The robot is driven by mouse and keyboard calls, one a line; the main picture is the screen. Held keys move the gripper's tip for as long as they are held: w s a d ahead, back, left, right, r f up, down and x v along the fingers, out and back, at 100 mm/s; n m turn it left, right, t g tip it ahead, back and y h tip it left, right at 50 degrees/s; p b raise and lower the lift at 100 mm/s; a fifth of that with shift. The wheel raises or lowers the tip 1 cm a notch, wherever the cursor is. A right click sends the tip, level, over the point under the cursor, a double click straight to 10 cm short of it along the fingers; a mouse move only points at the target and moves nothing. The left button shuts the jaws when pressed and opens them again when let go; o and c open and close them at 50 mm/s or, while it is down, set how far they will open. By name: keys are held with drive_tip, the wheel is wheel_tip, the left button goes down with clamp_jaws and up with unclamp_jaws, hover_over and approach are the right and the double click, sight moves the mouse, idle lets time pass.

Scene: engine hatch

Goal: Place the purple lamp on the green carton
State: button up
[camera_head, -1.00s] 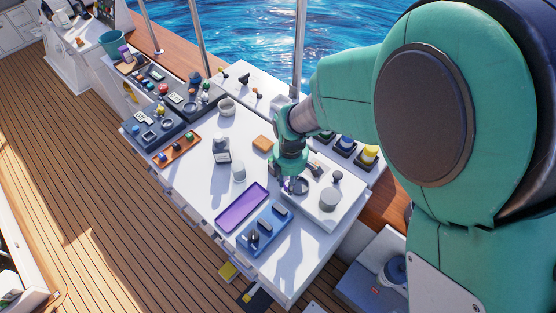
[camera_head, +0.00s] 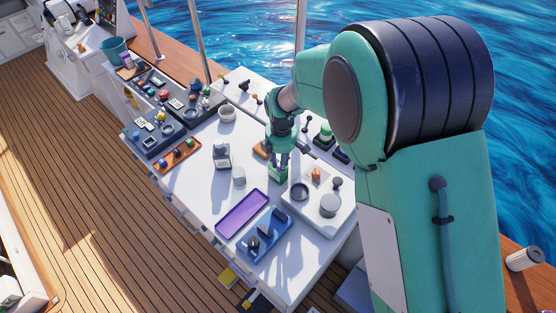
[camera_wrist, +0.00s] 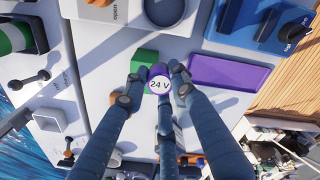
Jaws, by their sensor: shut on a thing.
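The purple lamp (camera_wrist: 159,74) sits between my gripper's fingers in the wrist view, its round white "24 V" face toward the camera. My gripper (camera_wrist: 154,84) is shut on it. The green carton (camera_wrist: 143,58) shows just behind the lamp, partly hidden by lamp and fingers. In the head view my gripper (camera_head: 281,162) points down over the carton (camera_head: 279,174), of which only a small green part shows below the fingers. I cannot tell whether the lamp touches the carton.
A purple tray (camera_head: 221,229) and a blue switch panel (camera_head: 248,254) lie toward the front. A white panel (camera_head: 318,222) with a round recess and a grey cylinder stands close on the right.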

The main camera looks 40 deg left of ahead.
drive_tip(key=shift+w+a+f, duration=0.15)
drive_tip(key=shift+w+a, duration=0.55)
drive_tip(key=shift+a, duration=0.3)
drive_tip(key=shift+w+a+f, duration=0.1)
drive_tip(key=shift+w+a, duration=0.55)
drive_tip(key=shift+a, duration=0.3)
drive_tip(key=shift+f, duration=0.1)
drive_tip(key=shift+f, duration=1.65)
drive_tip(key=shift+f, duration=0.2)
drive_tip(key=o, duration=1.1)
drive_tip(key=shift+c, duration=0.2)
drive_tip(key=shift+r, duration=0.2)
wheel_tip(320, 180, up, 12)
